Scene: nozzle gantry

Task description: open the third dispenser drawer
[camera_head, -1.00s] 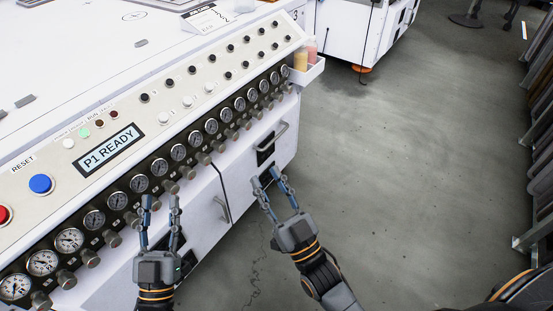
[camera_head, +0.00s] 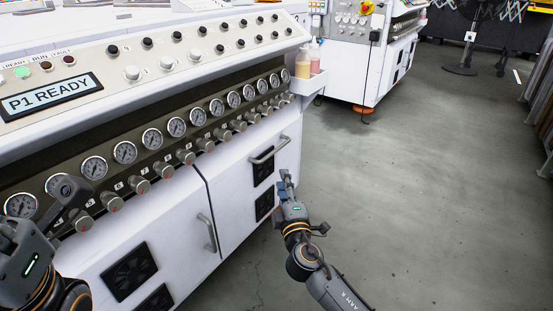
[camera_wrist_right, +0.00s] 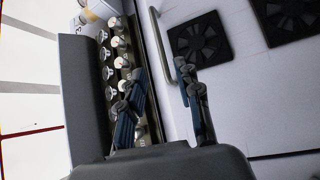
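No dispenser drawer can be made out in these views. The white console (camera_head: 185,225) has a front with two door panels, a horizontal bar handle (camera_head: 268,150) and a vertical bar handle (camera_head: 208,233). My right gripper (camera_head: 286,180) is in front of the right panel, just below the horizontal handle. In the right wrist view its two fingers (camera_wrist_right: 162,85) are apart with nothing between them. A bar handle (camera_wrist_right: 160,38) shows beyond them. My left gripper (camera_head: 66,200) is at the lower left, in front of the gauges; its finger opening is not clear.
A row of gauges and knobs (camera_head: 186,157) runs along the console, below a "P1 READY" display (camera_head: 50,97). A side tray (camera_head: 310,85) holds two bottles. Another white machine (camera_head: 350,60) stands behind. The grey floor (camera_head: 420,200) at right is clear.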

